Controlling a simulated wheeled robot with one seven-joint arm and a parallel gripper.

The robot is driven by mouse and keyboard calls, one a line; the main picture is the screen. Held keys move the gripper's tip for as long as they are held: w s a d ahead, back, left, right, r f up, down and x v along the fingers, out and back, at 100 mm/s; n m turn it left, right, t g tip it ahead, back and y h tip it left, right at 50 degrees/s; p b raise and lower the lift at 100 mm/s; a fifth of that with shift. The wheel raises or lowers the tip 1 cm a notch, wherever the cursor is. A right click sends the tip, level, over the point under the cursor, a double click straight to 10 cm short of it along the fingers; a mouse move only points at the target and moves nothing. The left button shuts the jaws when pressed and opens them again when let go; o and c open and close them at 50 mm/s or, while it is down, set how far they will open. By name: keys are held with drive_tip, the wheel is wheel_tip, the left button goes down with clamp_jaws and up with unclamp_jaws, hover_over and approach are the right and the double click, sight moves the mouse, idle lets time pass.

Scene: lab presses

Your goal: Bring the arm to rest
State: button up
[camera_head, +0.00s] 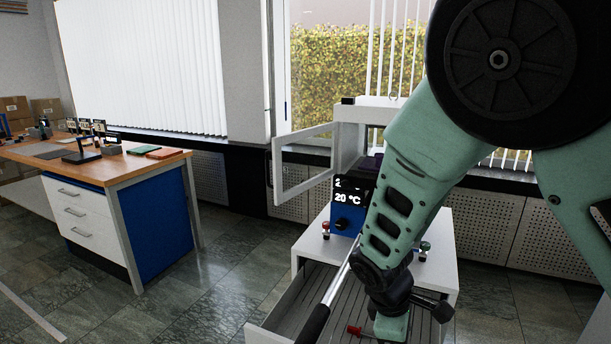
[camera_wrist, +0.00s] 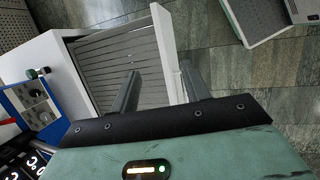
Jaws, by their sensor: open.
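My gripper (camera_wrist: 159,72) shows in the wrist view with its two dark fingers spread apart and nothing between them. It points down over the front end of an open drawer (camera_wrist: 118,58) with a grey slatted floor. The white drawer front (camera_wrist: 166,45) lies between and beyond the fingers in the picture; I cannot tell how far below. In the head view my green arm (camera_head: 420,150) bends down in front of the white press cabinet (camera_head: 440,240). The gripper's fingertips are not visible there.
The press has an open door (camera_head: 303,160) at its left and a blue panel (camera_head: 345,218) reading 20 °C. A rod with a black grip (camera_head: 313,325) crosses the open drawer. A wooden-topped desk (camera_head: 165,160) stands left; tiled floor (camera_head: 215,280) between is clear.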

drive_tip(key=s+a+r+m+y, duration=0.2)
drive_tip(key=s+r, duration=0.4)
drive_tip(key=s, duration=0.4)
drive_tip(key=s+a+r+m+g+y, duration=0.1)
drive_tip(key=s+r+m+y, duration=0.1)
drive_tip(key=s+r, duration=0.5)
drive_tip(key=s+m, duration=0.1)
drive_tip(key=s, duration=0.3)
drive_tip(key=shift+a+r, duration=0.3)
drive_tip(key=shift+a, duration=0.1)
